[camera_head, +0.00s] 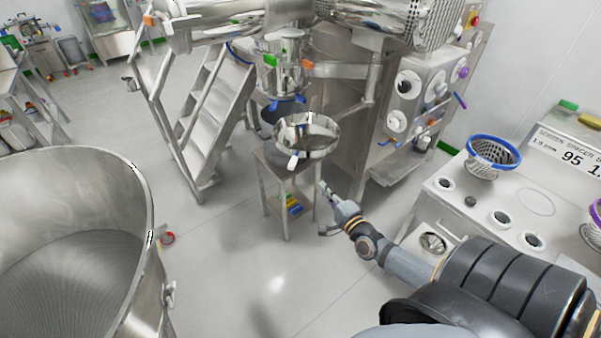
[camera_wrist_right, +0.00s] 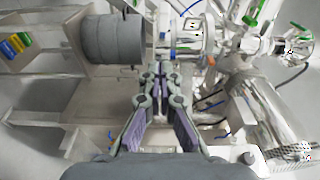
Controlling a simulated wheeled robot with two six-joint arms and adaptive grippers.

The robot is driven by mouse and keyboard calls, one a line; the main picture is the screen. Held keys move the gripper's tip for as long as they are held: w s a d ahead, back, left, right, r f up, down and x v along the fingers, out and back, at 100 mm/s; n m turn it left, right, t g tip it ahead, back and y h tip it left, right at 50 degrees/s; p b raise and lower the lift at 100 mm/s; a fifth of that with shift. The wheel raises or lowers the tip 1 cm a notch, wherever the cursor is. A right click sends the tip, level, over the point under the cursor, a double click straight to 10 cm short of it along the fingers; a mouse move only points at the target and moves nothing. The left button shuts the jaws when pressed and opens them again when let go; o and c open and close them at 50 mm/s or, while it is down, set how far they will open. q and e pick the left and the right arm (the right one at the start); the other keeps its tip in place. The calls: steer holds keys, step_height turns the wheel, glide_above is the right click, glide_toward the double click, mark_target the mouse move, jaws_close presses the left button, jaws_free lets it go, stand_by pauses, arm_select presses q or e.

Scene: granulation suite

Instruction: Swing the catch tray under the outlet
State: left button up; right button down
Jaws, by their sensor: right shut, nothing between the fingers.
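The catch tray (camera_head: 318,132) is a round, shiny steel dish with a white-tipped handle (camera_head: 292,162). In the head view it appears above the small steel stand (camera_head: 286,172), in front of and lower right of the steel outlet vessel (camera_head: 283,72). My right gripper (camera_head: 324,188) is below and right of the tray, apart from its handle. The wrist view shows its fingers (camera_wrist_right: 160,72) shut with nothing between them. In the wrist view I cannot clearly pick out the tray. My left gripper is not in view.
A grey drum (camera_wrist_right: 112,40) shows left of the fingers in the wrist view. Steel steps (camera_head: 212,105) stand left of the outlet, a control panel (camera_head: 415,95) to its right. A large steel bin (camera_head: 150,200) fills the lower left. The floor between is mostly clear.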

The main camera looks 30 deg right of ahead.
steer(key=w+a+b, duration=0.1)
steer(key=w+a, duration=0.1)
steer(key=w, duration=0.8)
steer(key=shift+w, duration=0.15)
